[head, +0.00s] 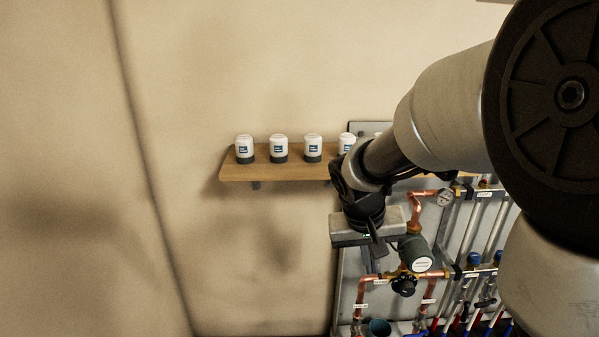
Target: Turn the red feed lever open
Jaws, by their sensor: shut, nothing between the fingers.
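The copper manifold (362,300) is mounted on a grey panel (347,290) at the lower right. Red-handled parts (478,321) show low at the bottom edge among blue and white ones; I cannot tell which, if any, is the red feed lever. My gripper (376,247) hangs from my arm in front of the panel's upper left part, to the left of the green-grey pump. It is shut and empty. It appears apart from the red parts, up and to their left. My arm hides much of the panel's upper and right side.
A wooden shelf (290,172) with several white jars (279,148) stands out from the wall behind my gripper. The wall to the left is bare.

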